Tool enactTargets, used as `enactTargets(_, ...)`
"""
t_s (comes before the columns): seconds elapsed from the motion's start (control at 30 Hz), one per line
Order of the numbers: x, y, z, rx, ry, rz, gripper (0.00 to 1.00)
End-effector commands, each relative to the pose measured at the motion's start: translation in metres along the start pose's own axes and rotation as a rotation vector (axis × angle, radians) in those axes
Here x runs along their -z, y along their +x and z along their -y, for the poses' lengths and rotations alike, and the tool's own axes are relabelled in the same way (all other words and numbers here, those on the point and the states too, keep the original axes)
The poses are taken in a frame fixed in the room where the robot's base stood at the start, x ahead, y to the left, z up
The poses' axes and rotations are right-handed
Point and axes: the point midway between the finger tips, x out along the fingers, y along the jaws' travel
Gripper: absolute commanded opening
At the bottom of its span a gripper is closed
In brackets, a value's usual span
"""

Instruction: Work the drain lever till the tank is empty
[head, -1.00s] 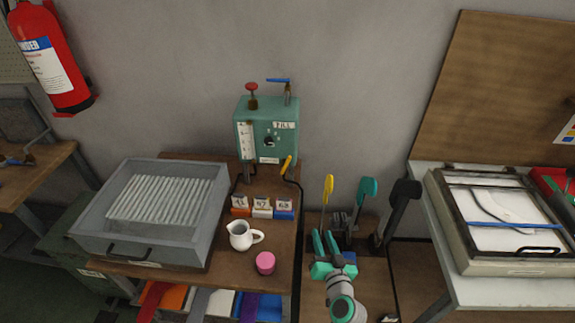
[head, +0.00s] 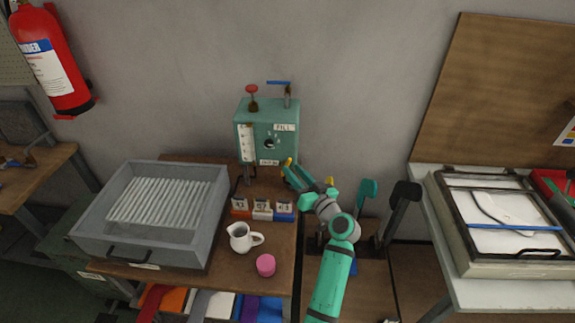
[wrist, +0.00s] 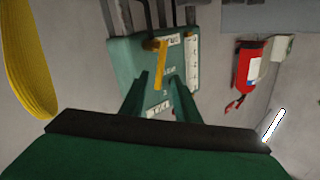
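The teal tank (head: 255,118) stands against the wall at the back of the wooden bench, with a white gauge strip (head: 246,140) on its front. The yellow drain lever (head: 287,164) sticks out at the tank's lower right. In the wrist view the lever (wrist: 160,55) shows beyond and roughly between my fingertips. My gripper (head: 291,176) is just in front of the lever, fingers pointing at it. In the wrist view my gripper (wrist: 159,78) has its fingers apart with nothing held. I cannot tell whether it touches the lever. The gauge level is too small to read.
A blue-handled valve (head: 280,82) and a red knob (head: 251,89) top the tank. Numbered blocks (head: 262,206), a white jug (head: 240,238) and a pink cup (head: 265,265) stand near my forearm. A grey tray (head: 125,245) is left; upright tools (head: 402,195) stand right.

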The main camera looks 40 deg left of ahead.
Motion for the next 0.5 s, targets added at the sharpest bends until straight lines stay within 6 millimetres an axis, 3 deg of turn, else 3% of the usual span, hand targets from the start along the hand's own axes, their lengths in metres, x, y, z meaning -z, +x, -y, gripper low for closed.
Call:
enactTargets(0.2, 0.0, 0.034, 0.001, 0.001, 0.0, 0.001, 0.29)
enactTargets(0.5, -0.001, 0.049, 0.0, -0.001, 0.001, 0.001, 0.29)
